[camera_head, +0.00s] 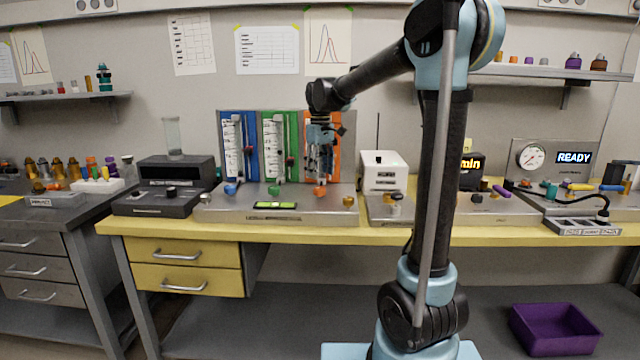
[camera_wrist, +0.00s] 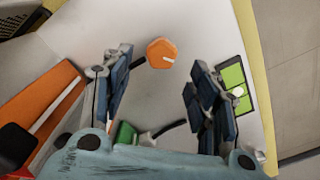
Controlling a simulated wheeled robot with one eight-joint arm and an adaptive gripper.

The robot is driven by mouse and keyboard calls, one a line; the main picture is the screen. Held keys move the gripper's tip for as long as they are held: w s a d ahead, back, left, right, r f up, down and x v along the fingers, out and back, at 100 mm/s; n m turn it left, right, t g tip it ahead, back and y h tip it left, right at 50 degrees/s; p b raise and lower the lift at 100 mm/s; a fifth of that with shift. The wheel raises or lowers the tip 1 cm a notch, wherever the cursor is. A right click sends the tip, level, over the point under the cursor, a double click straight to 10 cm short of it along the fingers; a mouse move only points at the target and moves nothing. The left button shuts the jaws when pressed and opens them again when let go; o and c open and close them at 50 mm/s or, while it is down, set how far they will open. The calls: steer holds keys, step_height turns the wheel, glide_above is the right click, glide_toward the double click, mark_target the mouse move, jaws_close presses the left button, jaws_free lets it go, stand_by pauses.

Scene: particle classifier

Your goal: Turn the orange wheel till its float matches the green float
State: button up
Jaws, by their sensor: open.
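The orange wheel (camera_head: 320,190) is a small knob on the metal base below the orange panel (camera_head: 336,130). In the wrist view the orange wheel (camera_wrist: 161,53) shows a white mark and lies ahead of my gripper, between the lines of its fingers. My gripper (camera_head: 322,150) is above the wheel, in front of the orange panel. In the wrist view the gripper (camera_wrist: 165,85) has its fingers wide apart with nothing between them. The green panel (camera_head: 272,140) with its scale tube stands to the left. The orange float is hidden behind my gripper; the green float is too small to tell.
A blue wheel (camera_head: 231,190) and a green wheel (camera_head: 274,190) sit left of the orange one. A green level display (camera_head: 276,205) lies on the base's front. A brass knob (camera_head: 348,201) is close on the right. A white box (camera_head: 384,170) stands further right.

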mark_target(320, 187)
step_height(320, 187, up, 6)
steer(key=shift+f, duration=0.15)
stand_by(0.4)
steer(key=s+d+f+m, duration=0.2)
steer(key=s+d+f, duration=0.3)
steer(key=s, duration=0.3)
steer(key=s+d+f+m+t, duration=0.1)
steer(key=s+d+f+m, duration=0.1)
steer(key=s+d+f, duration=0.3)
steer(key=s+d+f+m, duration=0.2)
steer(key=s+d+f, duration=0.3)
steer(key=s+d, duration=0.3)
steer(key=s, duration=0.3)
steer(key=shift+s+d+f+m+t, duration=0.2)
steer(key=shift+s+f+m+t, duration=0.1)
steer(key=shift+s, duration=0.1)
steer(key=shift+m+t, duration=0.3)
steer(key=shift+m, duration=0.6)
steer(key=s+f, duration=0.2)
steer(key=f, duration=0.1)
steer(key=s+d+f, duration=0.1)
steer(key=s+f, duration=0.4)
steer(key=f, duration=0.1)
steer(key=shift+s+d+f, duration=0.2)
steer(key=shift+s+f, duration=0.05)
steer(key=shift+f, duration=0.05)
steer(key=c, duration=0.5)
